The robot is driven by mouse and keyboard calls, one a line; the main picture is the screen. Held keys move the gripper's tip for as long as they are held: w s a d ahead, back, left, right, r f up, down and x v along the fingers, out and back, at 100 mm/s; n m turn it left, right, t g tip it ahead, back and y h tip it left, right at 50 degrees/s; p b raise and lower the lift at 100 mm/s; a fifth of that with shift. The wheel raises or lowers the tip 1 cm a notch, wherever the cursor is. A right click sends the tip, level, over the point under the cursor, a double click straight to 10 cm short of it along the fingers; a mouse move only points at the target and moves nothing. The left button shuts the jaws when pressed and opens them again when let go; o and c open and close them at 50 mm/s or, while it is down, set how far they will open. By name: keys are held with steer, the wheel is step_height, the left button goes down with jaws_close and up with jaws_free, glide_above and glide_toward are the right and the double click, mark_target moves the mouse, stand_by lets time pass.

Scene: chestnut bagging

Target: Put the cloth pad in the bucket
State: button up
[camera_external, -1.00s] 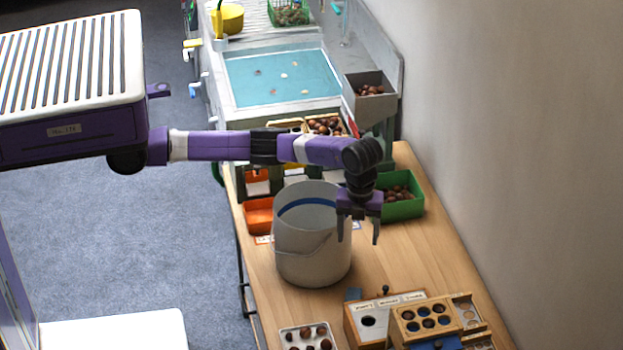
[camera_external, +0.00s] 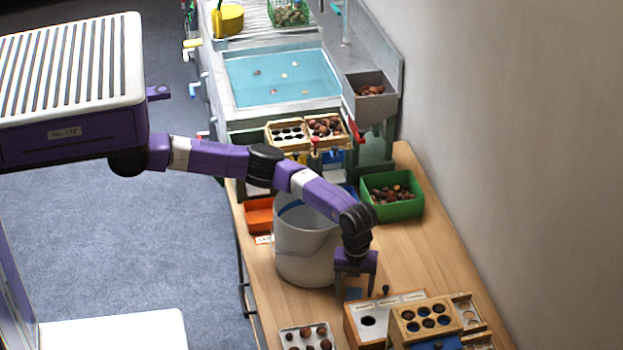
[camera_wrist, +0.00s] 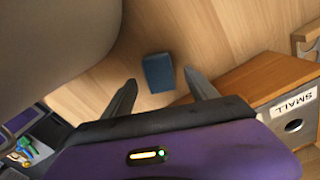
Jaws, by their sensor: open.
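The cloth pad (camera_wrist: 158,73) is a small dark blue block lying on the wooden table. In the outside view it shows as a small blue patch (camera_external: 353,294) just below my gripper, beside the wooden box. My gripper (camera_external: 355,289) is open and points down over the pad. In the wrist view my gripper (camera_wrist: 160,88) has its fingertips on either side of the pad's near end, with nothing held; I cannot tell the height gap. The bucket (camera_external: 303,250) is large and pale grey, standing left of my gripper, partly hidden by my arm. It also fills the upper left of the wrist view (camera_wrist: 45,45).
A wooden box (camera_external: 362,327) labelled SMALL in the wrist view (camera_wrist: 285,82) stands close on the right. A tray of chestnuts (camera_external: 307,334) is in front. A green bin (camera_external: 392,207) and an orange bin (camera_external: 259,215) stand behind. Bare tabletop (camera_external: 425,262) lies to the right.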

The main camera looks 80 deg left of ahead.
mark_target(353, 295)
step_height(353, 295, down, 3)
steer(key=shift+f, duration=0.15)
jaws_close()
steer(key=shift+r, duration=0.2)
